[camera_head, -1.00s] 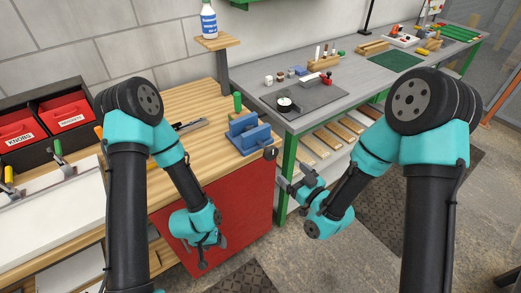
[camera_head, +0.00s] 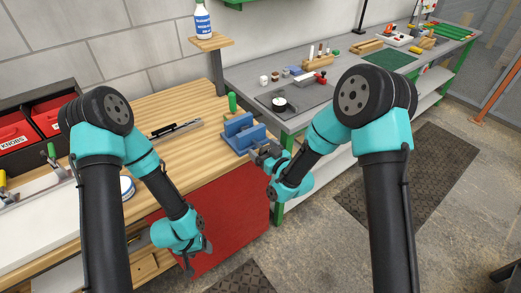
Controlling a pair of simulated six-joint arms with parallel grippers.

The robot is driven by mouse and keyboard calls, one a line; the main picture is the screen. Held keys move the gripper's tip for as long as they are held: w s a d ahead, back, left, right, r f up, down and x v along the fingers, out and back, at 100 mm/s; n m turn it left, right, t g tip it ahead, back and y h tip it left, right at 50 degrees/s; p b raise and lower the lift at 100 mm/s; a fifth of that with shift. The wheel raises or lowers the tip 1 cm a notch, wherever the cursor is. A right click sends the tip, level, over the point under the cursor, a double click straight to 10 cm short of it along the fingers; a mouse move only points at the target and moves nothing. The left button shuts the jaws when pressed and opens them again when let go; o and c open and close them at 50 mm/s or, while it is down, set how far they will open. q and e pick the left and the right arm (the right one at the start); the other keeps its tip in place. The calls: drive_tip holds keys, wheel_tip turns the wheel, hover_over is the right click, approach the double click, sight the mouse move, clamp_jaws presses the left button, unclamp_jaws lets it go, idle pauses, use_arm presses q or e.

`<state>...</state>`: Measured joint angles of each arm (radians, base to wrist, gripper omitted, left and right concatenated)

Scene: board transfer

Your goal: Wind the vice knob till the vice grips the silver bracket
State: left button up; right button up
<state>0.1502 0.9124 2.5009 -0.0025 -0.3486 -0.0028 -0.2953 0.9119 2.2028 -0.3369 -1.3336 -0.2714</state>
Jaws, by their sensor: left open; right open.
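The blue vice (camera_head: 243,134) stands at the right end of the wooden workbench (camera_head: 190,108). Its dark knob is hidden behind my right gripper. My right gripper (camera_head: 262,152) is open at the front right side of the vice, where the knob sits; I cannot tell whether it touches the knob. I cannot make out the silver bracket between the vice jaws at this size. My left gripper (camera_head: 196,259) is open and empty, hanging low in front of the bench's red front, well away from the vice.
A green-handled tool (camera_head: 232,102) stands behind the vice. A long metal tool (camera_head: 176,129) lies on the bench to its left. A grey table (camera_head: 300,80) with a dark mat (camera_head: 300,99) stands close on the right. Red bins (camera_head: 14,133) are at far left.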

drive_tip(key=shift+c, duration=0.3)
drive_tip(key=c, duration=0.8)
drive_tip(key=shift+m, duration=0.4)
drive_tip(key=m, duration=0.3)
drive_tip(key=shift+d, duration=0.1)
drive_tip(key=m, duration=0.5)
drive_tip(key=shift+w+d+f, duration=0.1)
drive_tip(key=shift+w, duration=0.05)
drive_tip(key=m, duration=0.4)
drive_tip(key=shift+f, duration=0.1)
drive_tip(key=m, duration=0.5)
drive_tip(key=shift+d+f, duration=0.1)
